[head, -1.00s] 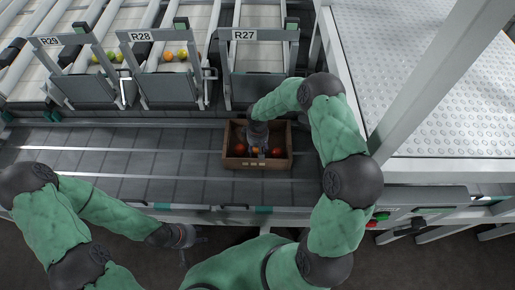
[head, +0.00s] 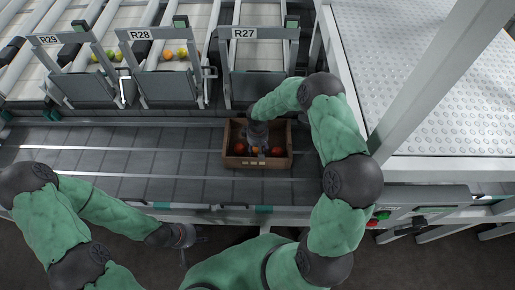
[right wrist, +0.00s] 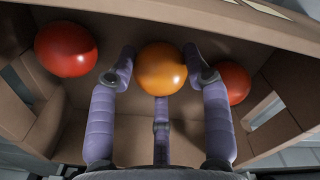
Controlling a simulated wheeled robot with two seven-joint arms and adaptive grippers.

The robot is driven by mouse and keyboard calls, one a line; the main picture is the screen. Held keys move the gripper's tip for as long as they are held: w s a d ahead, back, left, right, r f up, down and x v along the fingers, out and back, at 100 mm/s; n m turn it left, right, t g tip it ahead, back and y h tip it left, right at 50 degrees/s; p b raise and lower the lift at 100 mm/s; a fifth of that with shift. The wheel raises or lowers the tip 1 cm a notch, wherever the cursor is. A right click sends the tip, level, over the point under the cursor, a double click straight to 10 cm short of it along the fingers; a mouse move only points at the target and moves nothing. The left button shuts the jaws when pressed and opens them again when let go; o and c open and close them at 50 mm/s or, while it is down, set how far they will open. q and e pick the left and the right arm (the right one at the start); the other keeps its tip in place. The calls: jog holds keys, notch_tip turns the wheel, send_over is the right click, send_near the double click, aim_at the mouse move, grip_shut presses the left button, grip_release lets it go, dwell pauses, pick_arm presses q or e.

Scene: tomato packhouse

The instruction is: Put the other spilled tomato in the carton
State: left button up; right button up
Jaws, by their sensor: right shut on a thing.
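The brown carton (head: 257,163) stands on the dark conveyor below lane R27. My right gripper (head: 258,150) reaches down into it. In the right wrist view its fingers (right wrist: 160,75) are shut on an orange tomato (right wrist: 161,68), inside the carton walls (right wrist: 200,32). A red tomato (right wrist: 66,49) lies left of the fingers and another red tomato (right wrist: 233,83) lies to the right, partly behind a finger. Whether the orange tomato touches the carton floor is not clear. My left gripper (head: 193,252) is open and empty in front of the conveyor's near edge.
Lanes R28 (head: 175,87) and R29 (head: 90,92) hold a few green, yellow and orange tomatoes behind their gates. A white dimpled table (head: 430,90) and a grey post stand at the right. The conveyor (head: 120,165) left of the carton is clear.

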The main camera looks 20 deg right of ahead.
jog(key=shift+f, duration=0.25)
jog(key=o, duration=0.9)
jog(key=c, duration=0.3)
jog(key=shift+c, duration=0.2)
jog(key=shift+r, duration=0.1)
jog(key=shift+r+p, duration=2.15)
jog(key=shift+r, duration=1.3)
